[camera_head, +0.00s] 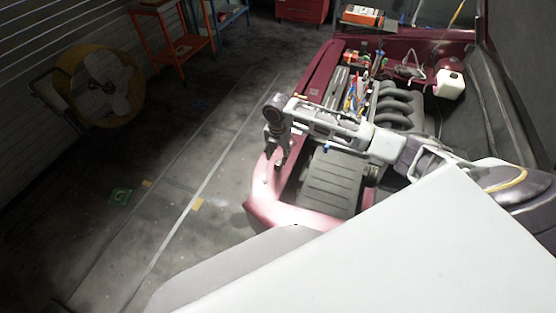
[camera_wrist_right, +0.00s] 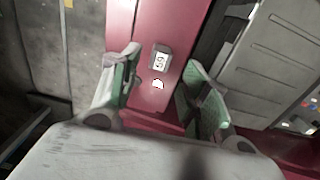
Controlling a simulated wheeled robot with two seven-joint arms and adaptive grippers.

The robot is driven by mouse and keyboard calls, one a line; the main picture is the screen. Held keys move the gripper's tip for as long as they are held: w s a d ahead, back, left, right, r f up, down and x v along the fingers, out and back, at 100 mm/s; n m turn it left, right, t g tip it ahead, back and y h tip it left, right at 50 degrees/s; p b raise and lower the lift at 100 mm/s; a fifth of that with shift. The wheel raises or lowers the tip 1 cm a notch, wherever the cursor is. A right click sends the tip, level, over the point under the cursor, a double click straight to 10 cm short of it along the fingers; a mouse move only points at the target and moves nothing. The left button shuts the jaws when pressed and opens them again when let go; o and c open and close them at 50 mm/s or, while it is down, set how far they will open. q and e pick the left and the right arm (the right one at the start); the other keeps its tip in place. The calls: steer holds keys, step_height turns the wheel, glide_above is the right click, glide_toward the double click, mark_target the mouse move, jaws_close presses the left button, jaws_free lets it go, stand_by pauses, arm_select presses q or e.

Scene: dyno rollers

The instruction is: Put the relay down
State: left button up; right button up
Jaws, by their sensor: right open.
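The relay (camera_wrist_right: 161,57) is a small grey block with a white label on top. In the right wrist view it lies on the dark red front panel (camera_wrist_right: 150,25) of the car, between and a little beyond my fingers. My right gripper (camera_wrist_right: 158,88) is open, one finger on each side, with a gap to the relay on both sides. In the head view the right gripper (camera_head: 275,155) points down over the car's front edge (camera_head: 262,195). I cannot make out the relay there. My left gripper is not in view.
The open engine bay holds a ribbed grey cover (camera_head: 332,180), grey intake pipes (camera_head: 400,105) and a white reservoir (camera_head: 449,84). The floor left of the car is mostly clear.

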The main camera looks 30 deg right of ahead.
mark_target(278, 163)
steer(key=shift+r, duration=2.8)
